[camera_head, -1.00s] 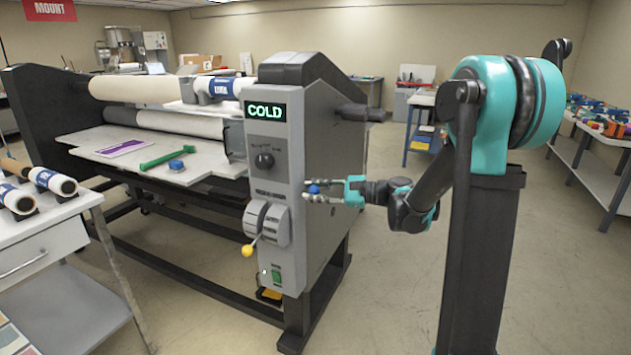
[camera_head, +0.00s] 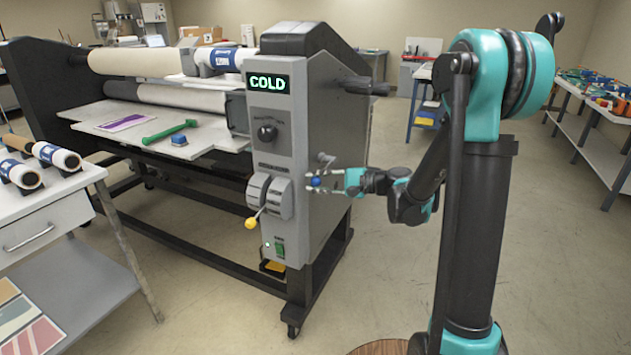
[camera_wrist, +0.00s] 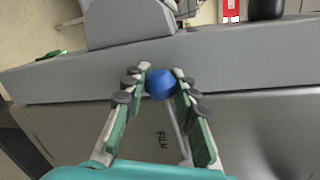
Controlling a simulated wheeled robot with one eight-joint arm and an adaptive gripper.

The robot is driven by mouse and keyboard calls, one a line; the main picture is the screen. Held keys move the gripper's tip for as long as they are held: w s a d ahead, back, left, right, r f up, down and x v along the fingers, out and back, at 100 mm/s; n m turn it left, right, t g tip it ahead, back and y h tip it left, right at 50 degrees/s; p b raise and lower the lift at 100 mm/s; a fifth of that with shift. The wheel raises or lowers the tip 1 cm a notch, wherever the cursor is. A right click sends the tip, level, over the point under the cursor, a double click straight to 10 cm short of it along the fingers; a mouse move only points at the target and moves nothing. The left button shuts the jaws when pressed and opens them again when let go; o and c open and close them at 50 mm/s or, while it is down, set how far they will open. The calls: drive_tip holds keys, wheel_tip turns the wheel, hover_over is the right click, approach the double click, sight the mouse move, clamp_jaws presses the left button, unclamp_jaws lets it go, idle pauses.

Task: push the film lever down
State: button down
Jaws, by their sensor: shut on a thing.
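The film lever ends in a blue ball knob (camera_head: 315,181) on the right side of the laminator (camera_head: 335,130). My gripper (camera_head: 318,181) reaches in from the right and is shut on that knob. In the wrist view the blue knob (camera_wrist: 159,83) sits between the fingertips, with fingers touching it on both sides. A dark "FILM" label (camera_wrist: 162,140) shows on the grey side panel between the fingers.
A second lever with a yellow knob (camera_head: 251,223) is on the front panel, below a dark dial (camera_head: 267,133) and the "COLD" display (camera_head: 267,81). A white table (camera_head: 60,205) stands at the left.

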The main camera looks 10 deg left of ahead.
drive_tip(key=shift+f, duration=0.1)
drive_tip(key=c, duration=1.2)
unclamp_jaws()
drive_tip(key=v, duration=1.2)
drive_tip(key=s+f+n+h, duration=0.1)
drive_tip(key=s+f+h, duration=0.4)
drive_tip(key=s+f, duration=0.1)
drive_tip(key=s+d+f+n+h, duration=0.2)
drive_tip(key=s+d+f+h, duration=0.1)
drive_tip(key=s+d, duration=0.1)
drive_tip(key=s+d+f+n+h, duration=0.2)
drive_tip(key=s+d+f+h, duration=0.2)
drive_tip(key=s+d, duration=0.1)
drive_tip(key=s+d+f+n+h, duration=0.2)
drive_tip(key=s+d+f+h, duration=0.1)
drive_tip(key=d, duration=0.4)
drive_tip(key=shift+s+f+h, duration=0.2)
drive_tip(key=shift+s, duration=0.25)
drive_tip(key=shift+s+f+h, duration=0.2)
drive_tip(key=shift+s+f, duration=0.05)
drive_tip(key=shift+s, duration=0.25)
